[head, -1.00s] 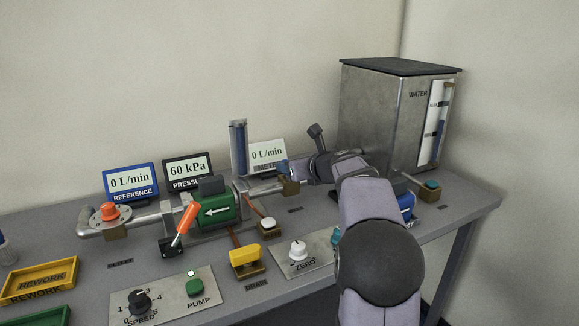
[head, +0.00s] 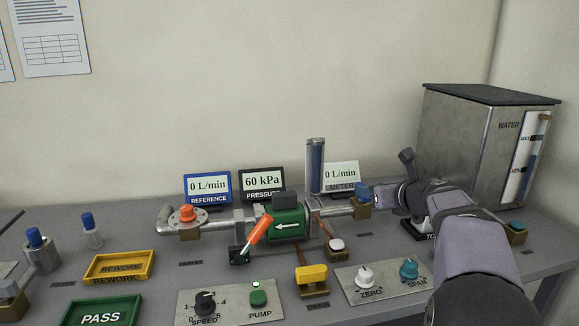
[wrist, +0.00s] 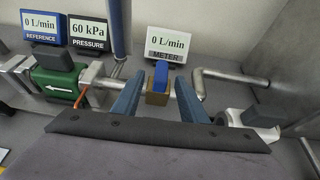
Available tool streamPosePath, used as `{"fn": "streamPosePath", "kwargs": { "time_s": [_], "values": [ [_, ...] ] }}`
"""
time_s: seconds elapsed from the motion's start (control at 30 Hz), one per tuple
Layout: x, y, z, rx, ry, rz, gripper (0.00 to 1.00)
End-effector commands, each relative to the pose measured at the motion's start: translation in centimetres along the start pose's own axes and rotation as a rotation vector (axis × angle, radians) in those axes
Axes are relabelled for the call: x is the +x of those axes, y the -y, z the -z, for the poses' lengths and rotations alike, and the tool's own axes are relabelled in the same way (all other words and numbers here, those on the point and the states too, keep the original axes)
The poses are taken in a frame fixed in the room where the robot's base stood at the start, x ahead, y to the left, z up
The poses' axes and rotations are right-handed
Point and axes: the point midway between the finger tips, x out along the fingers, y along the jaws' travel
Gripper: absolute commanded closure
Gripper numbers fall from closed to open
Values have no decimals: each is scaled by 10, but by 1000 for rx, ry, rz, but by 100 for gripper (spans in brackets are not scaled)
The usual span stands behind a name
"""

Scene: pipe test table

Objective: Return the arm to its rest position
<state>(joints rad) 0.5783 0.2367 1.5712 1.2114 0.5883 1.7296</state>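My gripper (head: 382,194) is at the right end of the pipe line, beside a small brown block with a blue top (head: 362,211). In the wrist view, the two blue fingers of my gripper (wrist: 158,98) are spread apart. The brown block (wrist: 157,98) shows between them with gaps on both sides, so nothing looks gripped. My purple-grey arm reaches in from the lower right of the head view and hides part of the bench.
The water tank (head: 470,145) stands at the back right. The meter display (head: 341,174) reads 0 L/min, the pressure display (head: 262,182) 60 kPa. Trays (head: 119,267) lie at the left.

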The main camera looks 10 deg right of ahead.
Motion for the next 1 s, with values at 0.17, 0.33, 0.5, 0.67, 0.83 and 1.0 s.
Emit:
{"fn": "streamPosePath", "kwargs": {
  "time_s": [0.17, 0.33, 0.5, 0.67, 0.83, 1.0],
  "values": [
    [-8, -34, -5, -126, -53, -52, 61],
    [-28, -97, 10, -460, -172, -183, 61],
    [-73, -171, 43, -943, -287, -412, 61],
    [-126, -216, 82, -1396, -337, -668, 61],
    [-191, -234, 134, -1922, -313, -1037, 61],
    [-251, -235, 170, -2323, -190, -1405, 61]
  ]
}}
